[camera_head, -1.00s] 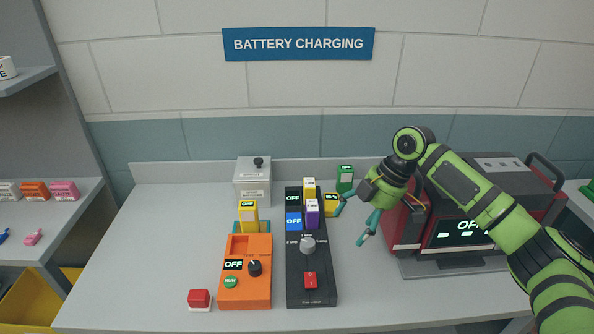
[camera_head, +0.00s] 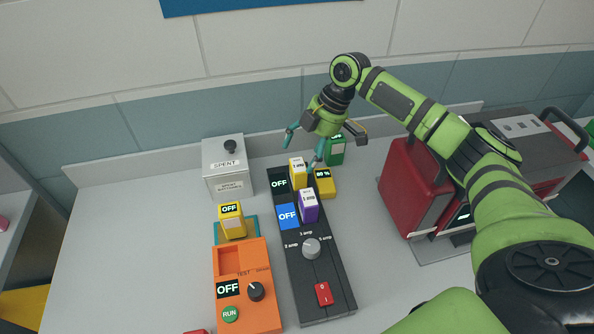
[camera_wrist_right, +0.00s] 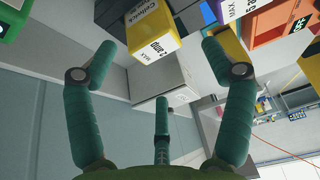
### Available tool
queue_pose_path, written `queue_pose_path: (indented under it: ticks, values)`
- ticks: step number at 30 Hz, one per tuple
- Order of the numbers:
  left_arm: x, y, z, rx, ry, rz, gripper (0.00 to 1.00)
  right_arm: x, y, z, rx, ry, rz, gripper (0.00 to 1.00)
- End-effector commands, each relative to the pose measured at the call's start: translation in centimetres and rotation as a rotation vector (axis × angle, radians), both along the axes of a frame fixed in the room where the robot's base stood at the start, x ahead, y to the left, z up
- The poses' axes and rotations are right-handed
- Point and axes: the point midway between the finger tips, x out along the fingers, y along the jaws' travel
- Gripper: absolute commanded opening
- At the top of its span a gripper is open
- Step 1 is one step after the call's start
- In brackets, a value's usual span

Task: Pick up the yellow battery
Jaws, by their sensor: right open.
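Several yellow blocks are in the head view. One with a white top (camera_head: 298,173) stands in the upper slot of the black charger (camera_head: 325,275). One with an "80 %" display (camera_head: 324,186) sits just right of the charger. One with an "OFF" display (camera_head: 231,222) stands on a teal pad behind the orange tester (camera_head: 262,312). My right gripper (camera_head: 303,148) is open and empty, just above and behind the charger's yellow block. In the right wrist view, a yellow block with a white label (camera_wrist_right: 152,32) shows beyond the spread fingers (camera_wrist_right: 162,62). My left gripper is out of view.
A purple block (camera_head: 308,207) stands in the charger's nearer slot. A green block (camera_head: 335,152) stands behind, close to my right gripper. A grey "SPENT" box (camera_head: 228,180) is at the back left, and a red machine (camera_head: 412,190) at right. The table's left is clear.

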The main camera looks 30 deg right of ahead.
Motion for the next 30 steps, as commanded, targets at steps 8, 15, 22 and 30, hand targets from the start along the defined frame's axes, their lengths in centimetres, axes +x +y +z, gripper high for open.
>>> queue_pose_path:
  ticks: [8, 15, 22, 30]
  values:
    - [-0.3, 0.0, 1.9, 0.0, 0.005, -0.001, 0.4, 0.2, 1.1, -3.5, 0.0, 0.001, 0.002, 0.82]
    - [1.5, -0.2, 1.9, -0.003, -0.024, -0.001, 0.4, 0.3, 1.2, -4.0, 0.0, -0.001, 0.002, 0.82]
    - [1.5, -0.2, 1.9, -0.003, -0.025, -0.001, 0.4, 0.3, 1.2, -4.0, -0.001, 0.001, 0.001, 0.06]
    - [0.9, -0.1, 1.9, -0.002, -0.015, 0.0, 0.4, 0.3, 1.2, -4.0, 0.001, 0.0, 0.002, 0.0]
